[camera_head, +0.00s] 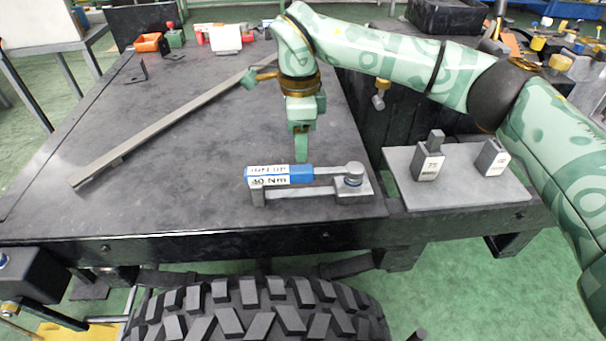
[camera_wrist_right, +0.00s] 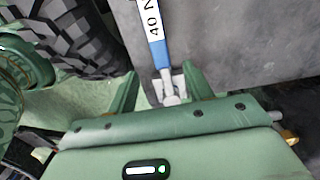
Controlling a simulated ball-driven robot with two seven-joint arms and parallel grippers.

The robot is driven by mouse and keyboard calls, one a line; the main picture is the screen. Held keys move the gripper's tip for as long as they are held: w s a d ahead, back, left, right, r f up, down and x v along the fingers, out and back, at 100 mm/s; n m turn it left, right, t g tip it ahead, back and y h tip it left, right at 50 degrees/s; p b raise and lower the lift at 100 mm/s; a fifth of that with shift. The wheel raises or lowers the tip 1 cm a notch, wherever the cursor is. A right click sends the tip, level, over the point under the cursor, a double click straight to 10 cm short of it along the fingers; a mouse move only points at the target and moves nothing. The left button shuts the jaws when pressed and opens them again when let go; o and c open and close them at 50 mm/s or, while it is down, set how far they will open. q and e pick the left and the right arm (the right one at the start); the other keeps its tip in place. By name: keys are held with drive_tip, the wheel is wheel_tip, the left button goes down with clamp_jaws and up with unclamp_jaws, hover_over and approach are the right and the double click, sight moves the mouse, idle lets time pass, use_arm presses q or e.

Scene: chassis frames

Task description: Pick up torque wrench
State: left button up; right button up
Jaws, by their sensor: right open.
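The torque wrench (camera_head: 301,173) lies across a low grey holder (camera_head: 345,194) near the front right of the dark bench. It has a blue handle with a white label reading 40 Nm, a grey shaft and a round head at the right. My right gripper (camera_head: 302,157) points down just above and behind the wrench, near where handle meets shaft. In the right wrist view the open right gripper (camera_wrist_right: 162,80) has one finger on each side of the wrench's shaft and blue handle (camera_wrist_right: 160,52), with nothing gripped. My left gripper is not in view.
A long grey bar (camera_head: 165,125) lies diagonally on the bench. A grey plate (camera_head: 455,190) at the right bears two labelled blocks. A tire (camera_head: 260,312) stands below the front edge.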

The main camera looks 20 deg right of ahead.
sight(300, 168)
wheel_tip(300, 168, down, 4)
drive_tip(key=shift+b, duration=0.55)
wheel_tip(300, 168, down, 5)
drive_tip(key=b, duration=0.3)
drive_tip(key=shift+w+f, duration=0.15)
drive_tip(key=shift+f, duration=0.05)
drive_tip(key=shift+r, duration=0.25)
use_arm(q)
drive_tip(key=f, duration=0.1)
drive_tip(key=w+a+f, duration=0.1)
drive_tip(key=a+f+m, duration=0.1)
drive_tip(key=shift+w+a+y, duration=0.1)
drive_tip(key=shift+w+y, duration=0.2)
use_arm(e)
clamp_jaws()
